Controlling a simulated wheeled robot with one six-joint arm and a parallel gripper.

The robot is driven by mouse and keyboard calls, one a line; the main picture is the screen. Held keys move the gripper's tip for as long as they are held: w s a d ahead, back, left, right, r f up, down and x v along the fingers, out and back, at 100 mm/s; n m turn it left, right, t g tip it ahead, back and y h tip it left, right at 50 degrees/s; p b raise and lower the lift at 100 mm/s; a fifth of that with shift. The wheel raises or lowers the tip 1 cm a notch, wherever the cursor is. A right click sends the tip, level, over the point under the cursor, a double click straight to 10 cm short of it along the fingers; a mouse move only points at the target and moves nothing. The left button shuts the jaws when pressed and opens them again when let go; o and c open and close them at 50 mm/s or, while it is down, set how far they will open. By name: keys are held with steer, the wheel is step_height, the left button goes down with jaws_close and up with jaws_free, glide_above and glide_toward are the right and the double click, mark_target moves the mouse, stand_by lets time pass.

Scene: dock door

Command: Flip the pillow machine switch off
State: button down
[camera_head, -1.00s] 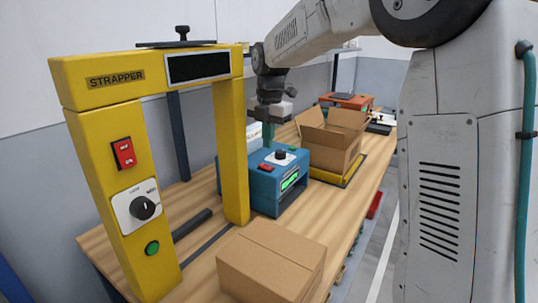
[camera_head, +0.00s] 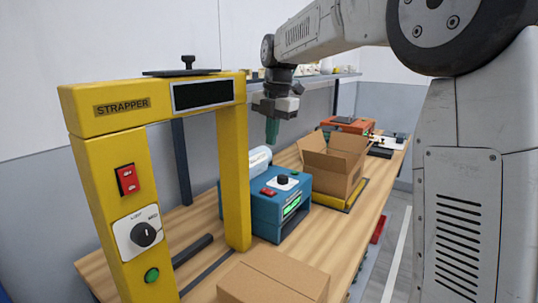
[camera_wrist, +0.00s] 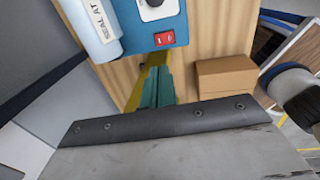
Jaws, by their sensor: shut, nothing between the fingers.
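The pillow machine (camera_head: 275,212) is a blue box on the bench with a green-lit display, a dark knob and a red switch (camera_head: 268,192) on top. In the wrist view the machine (camera_wrist: 180,22) is at the top, with its red rocker switch (camera_wrist: 164,38) near the edge; I cannot tell which side is pressed. A white film roll (camera_head: 259,160) lies behind it. My gripper (camera_head: 271,131) has green fingers, shut and empty, pointing down above the machine and apart from it. In the wrist view the fingers (camera_wrist: 157,88) are below the switch.
The yellow strapper (camera_head: 110,150) stands at the left with its own red switch (camera_head: 127,180). A closed carton (camera_head: 275,275) lies in front, and an open carton (camera_head: 335,160) stands behind the machine. An orange device (camera_head: 346,126) is farther back on the wooden bench.

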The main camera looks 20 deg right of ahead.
mark_target(266, 189)
steer(key=f, duration=0.4)
steer(key=w+f, duration=0.1)
steer(key=f, duration=0.4)
steer(key=a+f, duration=0.1)
steer(key=f, duration=0.4)
steer(key=shift+w, duration=0.25)
